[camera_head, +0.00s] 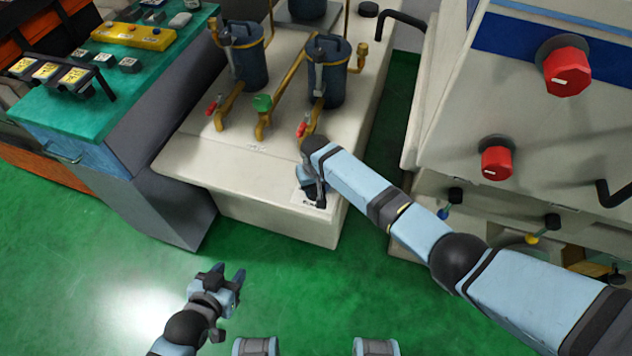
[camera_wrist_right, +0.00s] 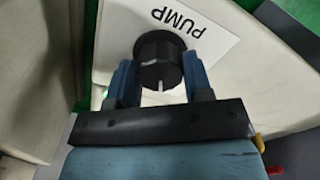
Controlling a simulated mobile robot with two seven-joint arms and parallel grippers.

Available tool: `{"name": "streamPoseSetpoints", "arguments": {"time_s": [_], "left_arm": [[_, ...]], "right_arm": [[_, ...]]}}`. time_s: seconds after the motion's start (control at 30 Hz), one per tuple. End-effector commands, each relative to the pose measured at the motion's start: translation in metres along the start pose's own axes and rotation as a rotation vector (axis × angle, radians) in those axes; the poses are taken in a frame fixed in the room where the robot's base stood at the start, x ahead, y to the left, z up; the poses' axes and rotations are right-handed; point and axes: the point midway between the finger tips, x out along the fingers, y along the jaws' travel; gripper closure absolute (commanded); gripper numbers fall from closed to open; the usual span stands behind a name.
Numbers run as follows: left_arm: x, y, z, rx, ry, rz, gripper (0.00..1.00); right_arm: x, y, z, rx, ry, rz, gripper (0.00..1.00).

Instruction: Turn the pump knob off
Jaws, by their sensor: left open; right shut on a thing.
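The black pump knob (camera_wrist_right: 160,60) shows in the right wrist view, with a white line on its face and a white label reading PUMP (camera_wrist_right: 195,28) beside it. My right gripper (camera_wrist_right: 160,85) has one blue finger on each side of the knob and is shut on it. In the head view, my right gripper (camera_head: 314,190) is at the front right corner of the pale pump unit (camera_head: 240,175) and largely hides the knob. My left gripper (camera_head: 228,275) is open and empty, low over the green floor, apart from the unit.
Dark pump cylinders (camera_head: 328,75) with brass pipes and red-handled valves (camera_head: 302,128) stand on the unit. A pale machine with red knobs (camera_head: 567,72) is at right. A teal-topped workbench (camera_head: 75,105) is at left. The green floor (camera_head: 90,270) in front is clear.

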Motion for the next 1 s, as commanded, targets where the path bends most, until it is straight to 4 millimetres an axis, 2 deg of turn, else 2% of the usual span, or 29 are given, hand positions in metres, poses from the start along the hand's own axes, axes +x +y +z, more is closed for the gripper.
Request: {"name": "streamPoseSetpoints", "arguments": {"time_s": [0.63, 1.0], "left_arm": [[-0.014, 0.001, -0.020, 0.000, -0.003, 0.001, 0.57], [-0.016, 0.000, -0.023, 0.000, -0.003, 0.001, 0.57]], "right_arm": [[-0.002, 0.000, -0.001, -0.614, 0.003, 0.000, 0.77], [-0.002, 0.000, -0.002, -0.922, 0.004, 0.000, 0.77]]}}
